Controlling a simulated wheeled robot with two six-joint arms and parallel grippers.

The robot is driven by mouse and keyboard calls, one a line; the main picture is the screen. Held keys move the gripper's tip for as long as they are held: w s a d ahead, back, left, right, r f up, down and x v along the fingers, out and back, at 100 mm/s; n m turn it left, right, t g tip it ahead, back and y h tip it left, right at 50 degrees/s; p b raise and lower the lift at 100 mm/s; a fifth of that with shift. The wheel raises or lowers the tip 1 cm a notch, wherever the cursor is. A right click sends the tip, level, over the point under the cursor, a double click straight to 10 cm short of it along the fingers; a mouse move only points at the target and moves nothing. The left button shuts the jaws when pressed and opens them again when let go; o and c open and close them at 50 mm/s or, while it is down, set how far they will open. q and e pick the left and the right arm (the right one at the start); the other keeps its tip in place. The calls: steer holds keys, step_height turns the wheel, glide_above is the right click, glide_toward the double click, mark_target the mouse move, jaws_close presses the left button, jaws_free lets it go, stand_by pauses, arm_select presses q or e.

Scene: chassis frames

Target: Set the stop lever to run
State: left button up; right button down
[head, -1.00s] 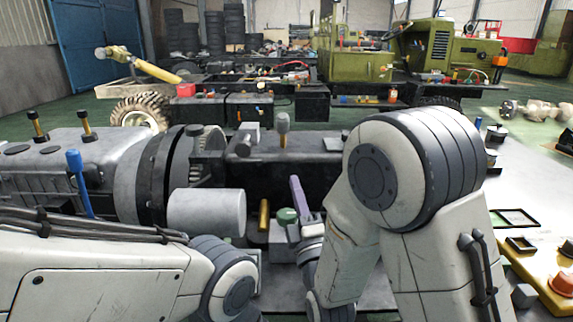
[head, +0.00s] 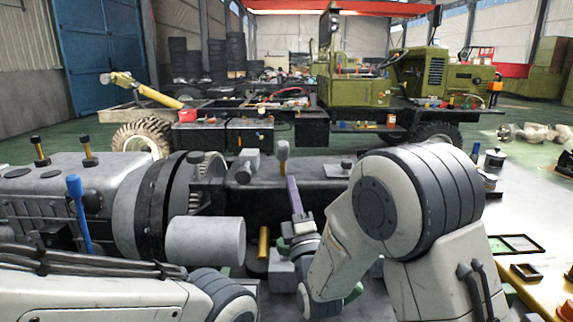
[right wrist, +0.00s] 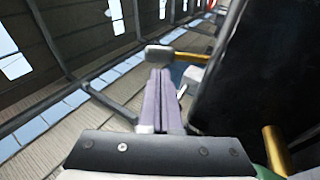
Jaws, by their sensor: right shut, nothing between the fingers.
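The likely stop lever is a short upright lever with a grey-tan knob (head: 283,150) on the dark housing in the middle of the head view. In the right wrist view a grey knob (right wrist: 160,52) on a yellow rod lies just beyond the fingertips; it looks like the same lever. My right gripper (head: 291,181) has purple fingers pointing up, just below this lever in the picture. In the right wrist view the right gripper (right wrist: 160,74) is shut and empty. I cannot tell whether it touches the lever. My left gripper is out of view.
A blue lever (head: 78,213) stands on the grey gearbox at left. A pale cylinder (head: 205,241) and a brass post (head: 263,243) are left of my right gripper. A dark box wall (right wrist: 240,80) fills the right of the wrist view. A green vehicle (head: 355,80) stands behind.

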mark_target(284, 156)
steer(key=x, duration=0.6)
steer(key=shift+w, duration=0.25)
steer(key=shift+a+r+p, duration=0.1)
steer(key=shift+r+p, duration=0.05)
steer(key=shift+p, duration=0.2)
